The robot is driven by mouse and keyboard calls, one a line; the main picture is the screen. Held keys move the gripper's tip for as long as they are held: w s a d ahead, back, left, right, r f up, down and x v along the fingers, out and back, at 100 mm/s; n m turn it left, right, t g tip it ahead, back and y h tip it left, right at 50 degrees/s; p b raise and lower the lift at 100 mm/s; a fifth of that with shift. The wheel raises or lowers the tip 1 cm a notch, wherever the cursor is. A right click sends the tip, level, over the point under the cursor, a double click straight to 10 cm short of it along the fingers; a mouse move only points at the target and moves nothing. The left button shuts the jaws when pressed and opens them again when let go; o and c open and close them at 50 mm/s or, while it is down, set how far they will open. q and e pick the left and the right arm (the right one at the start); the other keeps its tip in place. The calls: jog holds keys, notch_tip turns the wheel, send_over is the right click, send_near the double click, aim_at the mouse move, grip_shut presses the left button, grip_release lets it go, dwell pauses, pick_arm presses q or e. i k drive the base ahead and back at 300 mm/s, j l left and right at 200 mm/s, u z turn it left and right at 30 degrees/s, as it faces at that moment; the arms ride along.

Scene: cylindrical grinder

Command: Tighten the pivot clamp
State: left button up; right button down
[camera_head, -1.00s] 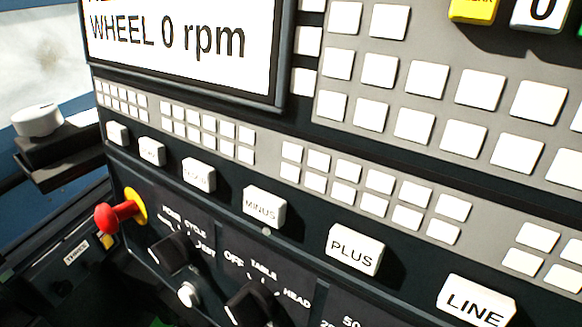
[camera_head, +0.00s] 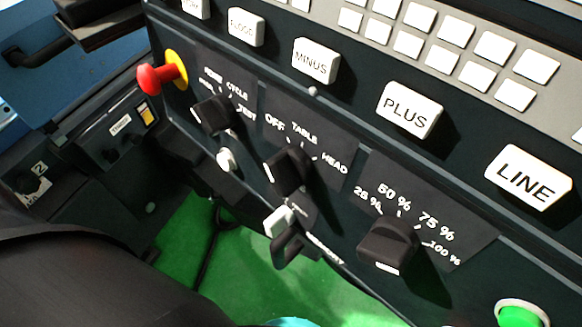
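The pivot clamp is not recognisable in the head view. The view is filled by the grinder's control panel (camera_head: 340,130), seen close up and at a slant. Neither gripper shows in this view, so whether they are open or shut is hidden.
The panel carries a red emergency knob (camera_head: 160,76), a cycle selector (camera_head: 213,114), a table/head selector (camera_head: 287,168), a percent selector (camera_head: 388,244), white PLUS (camera_head: 409,110) and LINE (camera_head: 528,177) keys, and a green button (camera_head: 521,314). Green floor (camera_head: 190,240) lies below.

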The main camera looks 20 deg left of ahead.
aim_at(216, 195)
jog(key=k+u, duration=0.1)
jog(key=u, duration=0.35)
jog(key=k+j+u, duration=0.1)
jog(key=u, duration=0.85)
jog(key=k+j, duration=0.05)
jog(key=j, duration=0.05)
